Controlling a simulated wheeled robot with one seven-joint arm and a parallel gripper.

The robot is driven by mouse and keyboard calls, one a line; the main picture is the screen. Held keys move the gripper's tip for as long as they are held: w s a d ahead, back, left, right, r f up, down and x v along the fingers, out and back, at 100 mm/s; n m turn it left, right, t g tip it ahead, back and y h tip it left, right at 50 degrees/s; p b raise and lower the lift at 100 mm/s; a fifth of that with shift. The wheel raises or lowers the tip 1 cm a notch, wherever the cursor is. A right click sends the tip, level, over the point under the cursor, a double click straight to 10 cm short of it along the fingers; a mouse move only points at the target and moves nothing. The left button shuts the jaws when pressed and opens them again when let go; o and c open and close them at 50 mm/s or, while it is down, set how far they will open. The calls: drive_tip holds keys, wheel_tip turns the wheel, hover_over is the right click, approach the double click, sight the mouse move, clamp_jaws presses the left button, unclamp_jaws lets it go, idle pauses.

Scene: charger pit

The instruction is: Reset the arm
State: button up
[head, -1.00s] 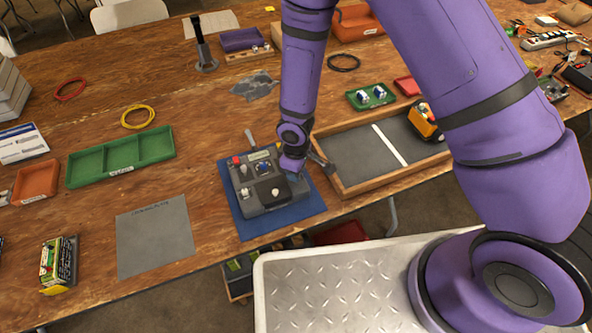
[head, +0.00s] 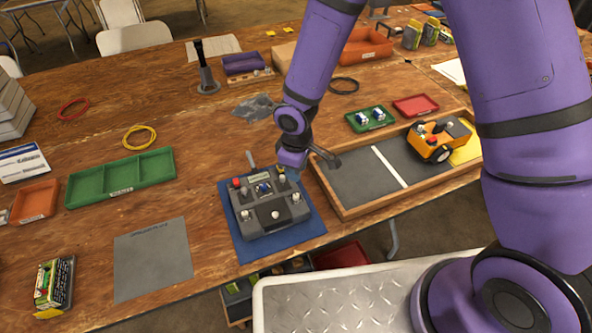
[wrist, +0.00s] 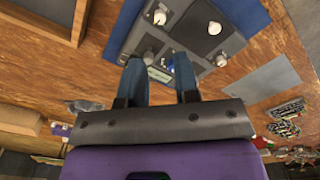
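My purple arm reaches down from the top of the head view. My gripper (head: 328,157) hangs above the table, just behind and to the right of the grey control box (head: 268,208). In the wrist view the two fingers (wrist: 160,80) stand apart with nothing held between them, so it is open. The control box, with its knobs, small display and red button, also shows past the fingertips in the wrist view (wrist: 190,28). It sits on a blue mat (head: 308,226), apart from the gripper.
A wooden tray (head: 343,205) with a grey floor holds an orange wheeled vehicle (head: 428,136) on the right. Green tray (head: 150,167) and grey mat (head: 150,260) lie left. A dark upright post (head: 203,68) stands behind. Bare table lies between the green tray and control box.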

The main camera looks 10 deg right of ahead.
idle(0.3)
drive_tip(key=d+r+m+t, duration=0.1)
drive_tip(key=d+r+m, duration=0.1)
drive_tip(key=d+r, duration=0.45)
drive_tip(key=d+r+m+t, duration=0.1)
drive_tip(key=d+r+m, duration=0.15)
drive_tip(key=r, duration=0.65)
drive_tip(key=d+r+m+t, duration=0.1)
drive_tip(key=d+r, duration=0.4)
drive_tip(key=r, duration=0.3)
drive_tip(key=s+d+r+m+t, duration=0.1)
drive_tip(key=s+d+r+m, duration=0.2)
drive_tip(key=s+d+r, duration=0.2)
drive_tip(key=s+d+r+m+t, duration=0.1)
drive_tip(key=s+d+r+m, duration=0.2)
drive_tip(key=s+r, duration=0.7)
drive_tip(key=s+d, duration=0.2)
drive_tip(key=s, duration=0.1)
drive_tip(key=shift+s+d+r+m, duration=0.2)
drive_tip(key=shift+s+d+m, duration=0.1)
drive_tip(key=shift+m, duration=0.05)
drive_tip(key=shift+w+d, duration=0.1)
